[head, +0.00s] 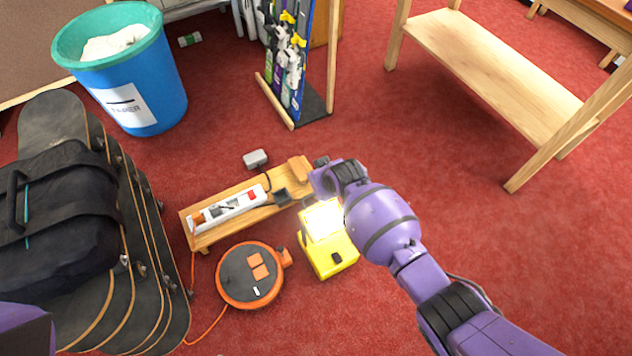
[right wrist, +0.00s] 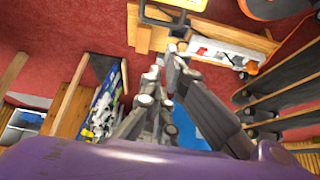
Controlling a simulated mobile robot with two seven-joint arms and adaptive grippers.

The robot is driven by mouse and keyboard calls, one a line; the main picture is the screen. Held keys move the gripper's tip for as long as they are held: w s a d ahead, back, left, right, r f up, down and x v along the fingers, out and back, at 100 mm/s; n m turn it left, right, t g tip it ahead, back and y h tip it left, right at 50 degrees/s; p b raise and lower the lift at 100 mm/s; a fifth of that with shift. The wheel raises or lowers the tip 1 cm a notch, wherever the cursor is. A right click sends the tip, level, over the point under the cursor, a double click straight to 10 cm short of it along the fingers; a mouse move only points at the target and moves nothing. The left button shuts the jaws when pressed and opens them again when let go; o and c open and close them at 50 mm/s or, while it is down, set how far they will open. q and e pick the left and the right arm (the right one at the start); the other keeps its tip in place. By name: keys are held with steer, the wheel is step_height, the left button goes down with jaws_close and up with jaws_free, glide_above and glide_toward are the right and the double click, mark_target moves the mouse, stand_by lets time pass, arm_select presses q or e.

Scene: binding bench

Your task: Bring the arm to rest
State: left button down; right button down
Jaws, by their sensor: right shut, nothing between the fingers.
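My right arm (head: 385,225) reaches in from the lower right of the head view. Its gripper (head: 318,180) is over the right end of a low wooden bench (head: 260,212) and is partly hidden by the wrist. In the right wrist view the gripper's fingers (right wrist: 168,82) are shut with nothing between them. A white power strip (head: 228,209) lies on the bench; it also shows in the right wrist view (right wrist: 222,52). A dark plug (head: 282,197) lies on the bench near the gripper. My left gripper is not in view.
A lit yellow work lamp (head: 335,258) stands just below the gripper, beside an orange cable reel (head: 250,275). Stacked skateboards (head: 150,240) with a black bag (head: 60,215) fill the left. A blue bin (head: 160,95) and display rack (head: 312,60) stand behind.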

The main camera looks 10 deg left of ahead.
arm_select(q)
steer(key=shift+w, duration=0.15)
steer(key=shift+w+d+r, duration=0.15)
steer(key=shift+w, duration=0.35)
